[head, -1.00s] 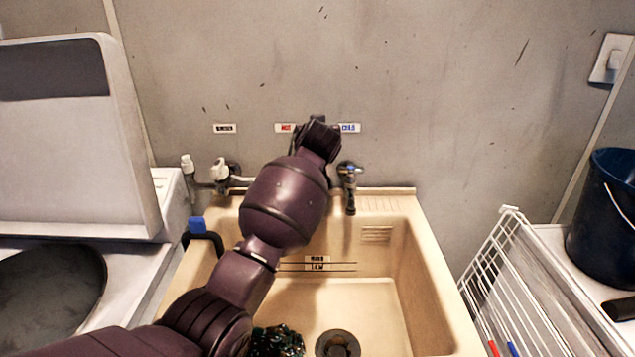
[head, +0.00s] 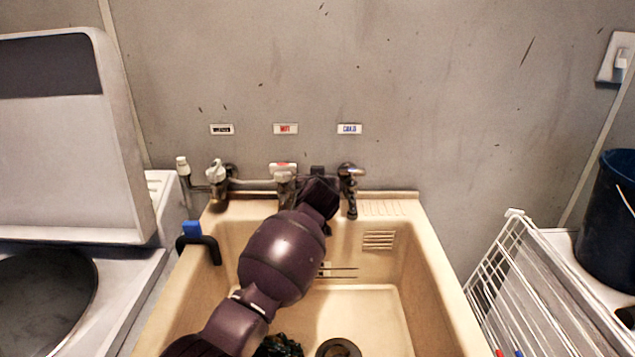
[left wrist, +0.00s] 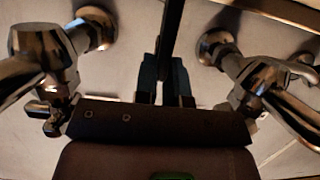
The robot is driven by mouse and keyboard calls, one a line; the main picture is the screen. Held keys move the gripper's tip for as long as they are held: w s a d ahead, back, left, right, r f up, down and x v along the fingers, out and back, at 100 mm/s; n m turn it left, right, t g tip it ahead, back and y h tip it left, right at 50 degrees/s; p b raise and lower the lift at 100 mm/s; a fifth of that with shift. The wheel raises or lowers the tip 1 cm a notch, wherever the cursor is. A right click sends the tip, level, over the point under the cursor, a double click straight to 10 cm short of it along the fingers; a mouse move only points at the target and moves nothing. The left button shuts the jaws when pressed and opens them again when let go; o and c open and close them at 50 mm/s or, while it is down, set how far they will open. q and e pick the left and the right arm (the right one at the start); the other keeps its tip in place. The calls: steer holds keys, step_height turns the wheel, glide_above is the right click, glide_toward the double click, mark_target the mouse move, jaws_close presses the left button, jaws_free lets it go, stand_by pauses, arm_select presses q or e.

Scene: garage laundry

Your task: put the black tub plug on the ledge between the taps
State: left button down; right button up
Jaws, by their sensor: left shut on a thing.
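My left gripper (head: 318,186) is at the sink's back edge, between the middle tap (head: 284,182) and the right tap (head: 350,182). In the left wrist view its fingers (left wrist: 165,78) are shut on a thin, dark, upright shape, which I take to be the black tub plug (left wrist: 173,28), seen edge-on. A metal tap stands on each side of it, left (left wrist: 45,55) and right (left wrist: 255,78). In the head view the gripper and wrist hide the plug and part of the ledge (head: 250,208). I cannot tell whether the plug touches the ledge. My right gripper is not in view.
The cream sink (head: 425,262) has a drain (head: 338,348) and a dark green tangle (head: 278,346) in its basin. Another tap (head: 217,180) stands at the left. A black hook with a blue top (head: 192,230) sits on the left rim. A white rack (head: 500,265) stands at the right.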

arm_select(q)
steer(key=shift+r, duration=0.15)
steer(key=shift+f, duration=0.25)
steer(key=c, duration=1.2)
jaws_free()
steer(key=shift+r, duration=0.1)
